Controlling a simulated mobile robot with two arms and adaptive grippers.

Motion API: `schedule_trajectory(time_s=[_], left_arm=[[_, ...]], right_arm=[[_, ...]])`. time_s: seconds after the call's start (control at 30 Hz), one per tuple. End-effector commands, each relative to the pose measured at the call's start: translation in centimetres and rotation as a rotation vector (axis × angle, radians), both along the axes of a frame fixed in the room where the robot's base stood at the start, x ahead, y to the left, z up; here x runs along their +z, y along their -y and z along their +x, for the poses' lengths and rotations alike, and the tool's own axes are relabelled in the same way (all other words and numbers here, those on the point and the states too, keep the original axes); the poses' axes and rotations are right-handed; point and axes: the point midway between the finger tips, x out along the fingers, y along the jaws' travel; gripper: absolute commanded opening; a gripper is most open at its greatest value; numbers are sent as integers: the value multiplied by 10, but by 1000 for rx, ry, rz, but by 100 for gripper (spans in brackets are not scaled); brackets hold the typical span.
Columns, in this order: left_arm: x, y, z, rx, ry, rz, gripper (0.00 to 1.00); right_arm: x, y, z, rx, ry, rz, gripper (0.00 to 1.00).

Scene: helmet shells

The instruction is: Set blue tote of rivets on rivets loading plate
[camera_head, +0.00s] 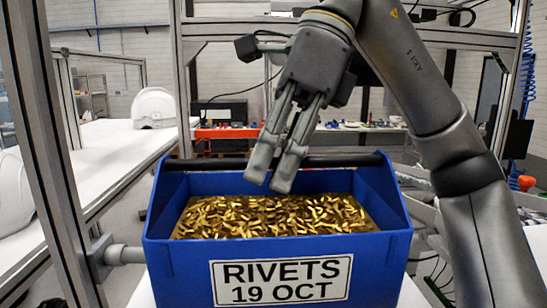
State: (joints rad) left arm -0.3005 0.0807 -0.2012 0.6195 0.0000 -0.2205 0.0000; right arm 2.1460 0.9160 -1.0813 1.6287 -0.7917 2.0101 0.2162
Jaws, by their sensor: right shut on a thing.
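The blue tote of rivets (375,258) is at the bottom centre, close to the camera. It is full of brass-coloured rivets (270,215), and a white label (281,281) on its front reads "RIVETS 19 OCT". A dark bar handle (215,163) spans its top. My right gripper (275,172) reaches down from above and is shut on this handle, its fingertips over the rivets. The tote looks about level; its underside is out of frame, so I cannot tell what is beneath it. I cannot make out the rivets loading plate. My left gripper is not in view.
A long white table (100,160) runs along the left, with a white helmet shell (153,108) on it and another (12,195) at the left edge. A metal frame post (45,130) with a side bracket stands close to the tote's left. Grey parts crowd the right.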

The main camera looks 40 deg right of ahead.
Motion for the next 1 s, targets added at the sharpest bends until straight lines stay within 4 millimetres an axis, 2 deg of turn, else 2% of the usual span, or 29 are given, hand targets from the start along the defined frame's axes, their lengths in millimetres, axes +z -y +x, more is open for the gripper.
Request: schedule_trajectory(time_s=[0.97,1.0], left_arm=[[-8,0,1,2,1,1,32],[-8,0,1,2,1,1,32]], right_arm=[[-10,0,0,0,1,2,0],[-10,0,0,0,1,2,14]])
